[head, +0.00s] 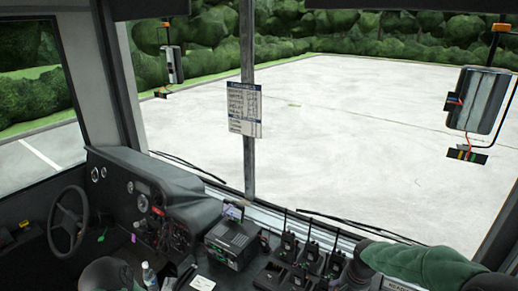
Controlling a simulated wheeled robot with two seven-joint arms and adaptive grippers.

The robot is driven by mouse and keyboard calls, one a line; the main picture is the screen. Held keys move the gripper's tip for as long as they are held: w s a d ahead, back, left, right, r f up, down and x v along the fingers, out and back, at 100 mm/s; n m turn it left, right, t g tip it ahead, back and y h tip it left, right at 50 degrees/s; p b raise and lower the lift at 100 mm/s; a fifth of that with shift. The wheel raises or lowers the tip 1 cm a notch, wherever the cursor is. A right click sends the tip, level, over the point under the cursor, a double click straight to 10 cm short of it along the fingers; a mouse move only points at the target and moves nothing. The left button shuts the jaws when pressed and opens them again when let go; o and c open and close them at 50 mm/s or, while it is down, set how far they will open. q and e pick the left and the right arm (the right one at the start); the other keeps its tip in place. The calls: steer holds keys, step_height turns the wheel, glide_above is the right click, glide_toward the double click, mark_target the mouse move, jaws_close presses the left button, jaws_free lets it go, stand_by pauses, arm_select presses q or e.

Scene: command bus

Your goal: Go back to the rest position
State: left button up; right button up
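Neither gripper can be made out in the head view. A green and dark part of my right arm comes in at the lower right, over the right end of the console. A dark rounded green shape at the bottom left looks like part of my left arm; its gripper does not show. Several handheld radios (309,252) stand upright in dark chargers on the console, just left of my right arm. A box-shaped radio unit (232,240) sits left of them.
A steering wheel (69,221) and dashboard (150,195) are at left. A printed sheet (244,109) hangs on the windshield post (248,165). Mirrors (477,99) and an empty paved lot are outside.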

steer(key=s+a+f+n+y, duration=0.25)
steer(key=s+a+f, duration=0.45)
steer(key=a+f, duration=0.55)
steer(key=s+a+f+g, duration=0.1)
steer(key=s+a+f, duration=0.2)
steer(key=s+f, duration=0.35)
steer(key=s+a+f, duration=0.3)
steer(key=s+f, duration=0.1)
steer(key=s, duration=0.5)
step_height(320, 180, down, 10)
steer(key=b, duration=1)
steer(key=shift+s+d+y, duration=0.2)
steer(key=shift+d+y, duration=0.1)
steer(key=shift+y, duration=0.15)
steer(key=shift+r, duration=0.15)
